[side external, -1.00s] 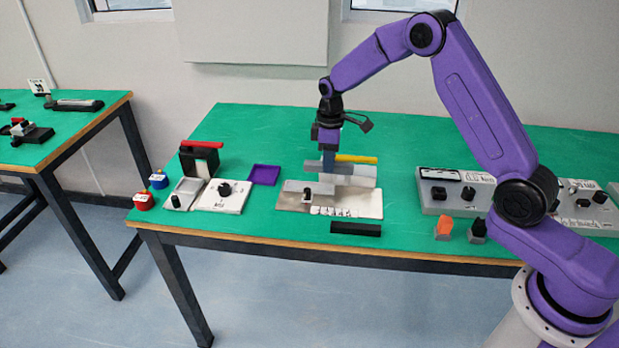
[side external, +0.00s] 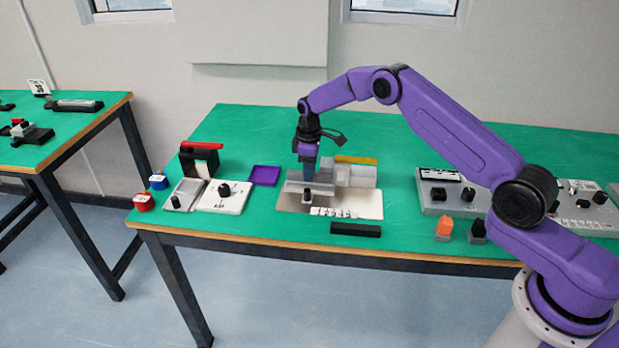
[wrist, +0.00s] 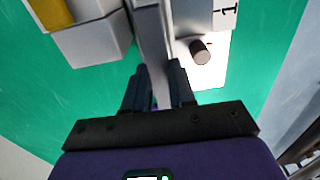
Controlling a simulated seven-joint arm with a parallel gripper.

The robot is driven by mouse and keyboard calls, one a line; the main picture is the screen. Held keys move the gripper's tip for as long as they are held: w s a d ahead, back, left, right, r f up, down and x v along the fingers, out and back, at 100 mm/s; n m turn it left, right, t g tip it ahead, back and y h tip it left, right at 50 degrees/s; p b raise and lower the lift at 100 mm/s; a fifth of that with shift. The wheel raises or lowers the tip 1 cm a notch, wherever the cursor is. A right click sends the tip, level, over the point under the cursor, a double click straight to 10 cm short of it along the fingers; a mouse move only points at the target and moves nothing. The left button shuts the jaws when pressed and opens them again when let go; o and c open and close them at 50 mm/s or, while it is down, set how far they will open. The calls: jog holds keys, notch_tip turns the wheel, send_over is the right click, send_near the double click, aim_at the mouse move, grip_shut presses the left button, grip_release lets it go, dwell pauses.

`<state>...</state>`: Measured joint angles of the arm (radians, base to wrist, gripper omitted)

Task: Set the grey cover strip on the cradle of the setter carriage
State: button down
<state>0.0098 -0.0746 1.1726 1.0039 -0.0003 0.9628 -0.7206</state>
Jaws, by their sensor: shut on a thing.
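My gripper (side external: 308,180) is low over the beige base plate (side external: 290,203) and shut on the grey cover strip (side external: 293,187). In the wrist view the strip (wrist: 150,45) runs lengthwise away from between my fingers (wrist: 158,88). The setter carriage, a small light-grey part with a dark knob (side external: 308,196), sits on the plate just below the strip. The knob also shows in the wrist view (wrist: 200,51). My fingers and the strip hide the cradle. I cannot tell whether the strip touches it.
A grey block (side external: 362,177) with a yellow bar (side external: 356,160) stands close behind on the right. A black bar (side external: 355,229) lies in front. A purple tray (side external: 265,175) and a white knob unit (side external: 222,203) are to the left; a grey control box (side external: 440,205) is right.

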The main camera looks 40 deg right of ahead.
jog(key=shift+f, duration=1.4)
jog(key=shift+f, duration=0.15)
jog(key=c, duration=0.9)
grip_release()
jog(key=shift+c, duration=0.2)
notch_tip(320, 180, up, 12)
jog(key=shift+r, duration=0.2)
jog(key=shift+s+a, duration=0.1)
